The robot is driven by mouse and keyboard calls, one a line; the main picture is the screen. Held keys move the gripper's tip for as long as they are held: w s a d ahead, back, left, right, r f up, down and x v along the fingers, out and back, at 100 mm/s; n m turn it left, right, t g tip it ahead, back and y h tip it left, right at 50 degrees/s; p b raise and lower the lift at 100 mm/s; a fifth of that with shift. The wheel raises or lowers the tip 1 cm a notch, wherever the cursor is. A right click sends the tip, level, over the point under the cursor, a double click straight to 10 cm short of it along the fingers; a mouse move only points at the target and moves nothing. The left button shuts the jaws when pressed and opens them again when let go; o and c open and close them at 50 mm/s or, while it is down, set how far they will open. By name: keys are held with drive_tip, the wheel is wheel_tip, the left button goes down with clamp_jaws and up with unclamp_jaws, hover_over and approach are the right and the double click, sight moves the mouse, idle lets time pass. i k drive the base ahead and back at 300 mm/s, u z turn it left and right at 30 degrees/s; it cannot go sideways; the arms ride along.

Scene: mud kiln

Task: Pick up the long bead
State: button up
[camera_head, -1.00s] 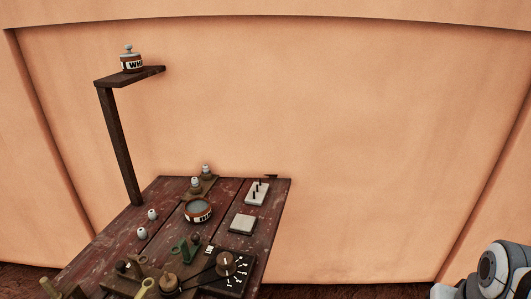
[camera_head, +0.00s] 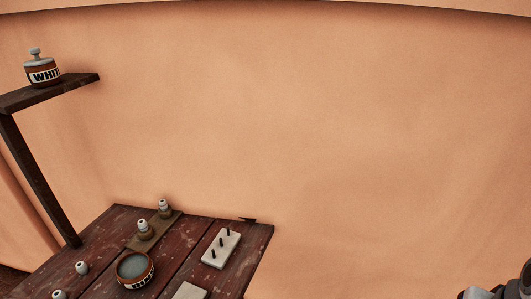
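Several small pale beads are on the dark red table (camera_head: 190,248). Two loose beads, one whole (camera_head: 81,267) and one cut by the bottom edge (camera_head: 58,295), lie at the left of the table. Two more bead-like pieces, a nearer one (camera_head: 143,231) and a farther one (camera_head: 165,208), stand upright on a brown wooden strip (camera_head: 158,224) at the back. They look a little taller, but I cannot tell which is the long bead. Only a grey and black part of my arm shows at the bottom right corner, well apart from the table. My gripper's fingers are not visible.
A labelled bowl of grey liquid (camera_head: 135,268) stands mid-table. A shelf (camera_head: 75,84) on a post holds a jar (camera_head: 43,69) marked "WHIT". The right side is bare wall.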

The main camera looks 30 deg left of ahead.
sight(164, 206)
drive_tip(key=z, duration=0.05)
drive_tip(key=i, duration=1.95)
drive_tip(key=u, duration=0.15)
drive_tip(key=k, duration=0.05)
drive_tip(key=u, duration=3.8)
drive_tip(key=i, duration=1)
